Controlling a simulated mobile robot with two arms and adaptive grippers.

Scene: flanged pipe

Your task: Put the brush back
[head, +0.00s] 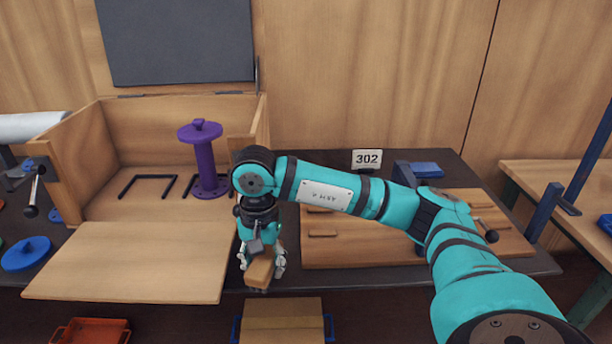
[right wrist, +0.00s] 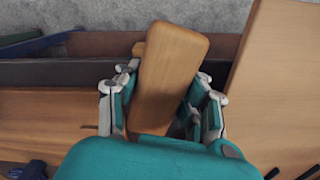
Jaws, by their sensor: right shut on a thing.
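My right gripper (head: 261,262) is shut on the brush, a light wooden block (head: 260,272), and holds it at the front edge of the table. In the right wrist view the brush (right wrist: 172,75) stands tilted between the two fingers of the gripper (right wrist: 163,108). Its bristles are not clearly visible. My left gripper is not in view.
An open wooden box (head: 185,113) stands at the left, its front flap (head: 130,265) lying flat. A purple flanged pipe (head: 205,165) stands inside. A wooden board (head: 350,245) lies right of the gripper. Below the edge are a red tray (head: 90,331) and a wooden box with blue handles (head: 283,322).

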